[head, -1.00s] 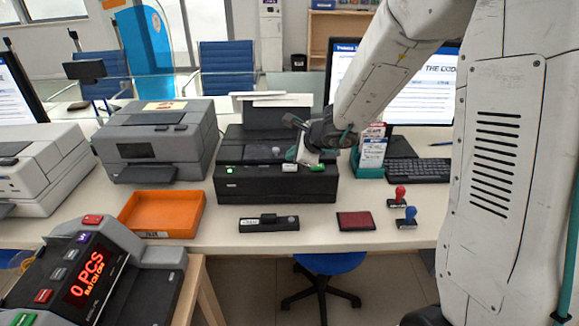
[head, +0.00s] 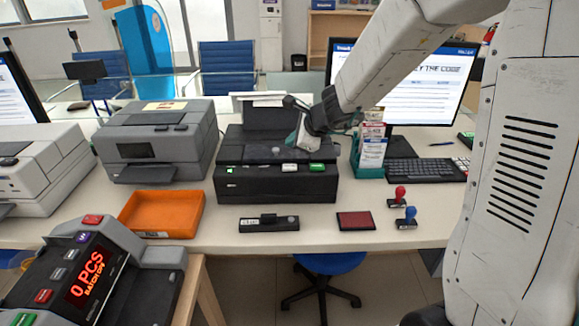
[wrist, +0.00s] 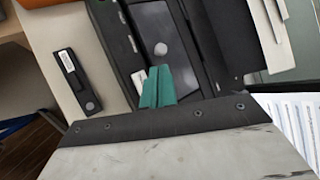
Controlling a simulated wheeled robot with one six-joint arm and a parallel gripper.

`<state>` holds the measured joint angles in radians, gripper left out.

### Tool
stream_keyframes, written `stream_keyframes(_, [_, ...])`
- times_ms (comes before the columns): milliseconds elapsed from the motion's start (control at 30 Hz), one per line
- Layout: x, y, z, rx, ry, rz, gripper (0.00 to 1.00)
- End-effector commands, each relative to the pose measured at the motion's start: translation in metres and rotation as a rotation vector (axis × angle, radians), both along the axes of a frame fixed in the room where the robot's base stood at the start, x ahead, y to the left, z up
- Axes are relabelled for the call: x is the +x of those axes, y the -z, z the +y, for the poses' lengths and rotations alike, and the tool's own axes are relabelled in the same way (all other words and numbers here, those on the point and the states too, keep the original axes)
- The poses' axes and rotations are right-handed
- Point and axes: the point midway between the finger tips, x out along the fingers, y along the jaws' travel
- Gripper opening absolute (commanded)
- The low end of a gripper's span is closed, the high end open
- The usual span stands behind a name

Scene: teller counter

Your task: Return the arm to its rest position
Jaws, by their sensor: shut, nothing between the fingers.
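My gripper (head: 297,140) is in front of the black printer (head: 275,185) in the head view, over the right part of its top. In the wrist view, its teal fingers (wrist: 157,86) are together with nothing between them, and the printer (wrist: 165,40) is beyond them. My white arm reaches down to it from the upper right. Whether the fingertips touch the printer cannot be told.
A grey printer (head: 160,140) and an orange tray (head: 162,214) are to the left. A leaflet holder (head: 370,152), monitor (head: 425,85) and keyboard (head: 428,170) are right of the black printer. A red pad (head: 356,221) and two stamps (head: 406,213) lie near the front edge.

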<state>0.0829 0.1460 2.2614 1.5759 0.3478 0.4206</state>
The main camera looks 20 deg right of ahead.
Motion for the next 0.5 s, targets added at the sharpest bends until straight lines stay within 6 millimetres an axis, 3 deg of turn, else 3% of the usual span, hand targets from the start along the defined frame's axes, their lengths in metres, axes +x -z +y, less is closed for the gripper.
stream_keyframes(333, [-0.002,-0.001,0.006,-0.007,-0.050,-0.009,0.00])
stream_keyframes(433, [-0.017,0.006,0.021,-0.042,-0.211,-0.007,0.00])
stream_keyframes(500, [-0.039,0.004,0.035,-0.084,-0.374,-0.015,0.00])
